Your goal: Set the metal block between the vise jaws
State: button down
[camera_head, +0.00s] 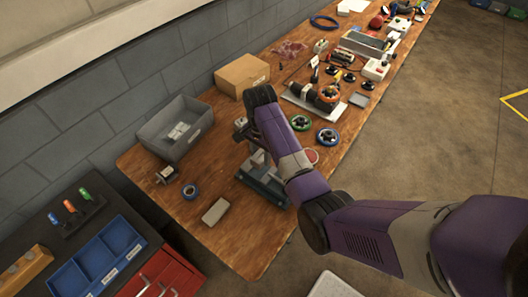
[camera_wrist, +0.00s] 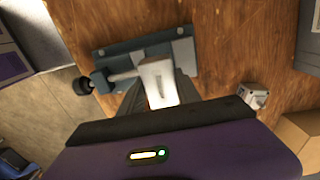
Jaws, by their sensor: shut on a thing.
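The vise (camera_wrist: 184,56) is blue-grey, with a screw rod and a dark handle knob at its left in the wrist view. It also shows on the workbench in the head view (camera_head: 262,183), partly behind my arm. A pale metal block (camera_wrist: 158,72) with a dark slot-like mark is between the fingers of my gripper (camera_wrist: 158,92), which is shut on it. The block overlaps the vise's middle in the wrist view; I cannot tell whether it is down between the jaws or above them. In the head view my gripper (camera_head: 257,150) points down over the vise.
Several tools and parts crowd the far end. The near bench corner is clear.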

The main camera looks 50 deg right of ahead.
aim_at(260, 163)
jog(key=shift+w+a, duration=0.1)
jog(key=shift+w, duration=0.15)
jog(key=shift+f, duration=1.1)
jog(key=shift+f+b, duration=1.15)
jog(key=shift+f, duration=0.05)
jog(key=shift+f+b, duration=0.4)
jog(key=shift+f, duration=0.25)
jog(key=c, duration=0.8)
grip_release()
jog(key=shift+o, duration=0.2)
jog(key=shift+s, duration=0.1)
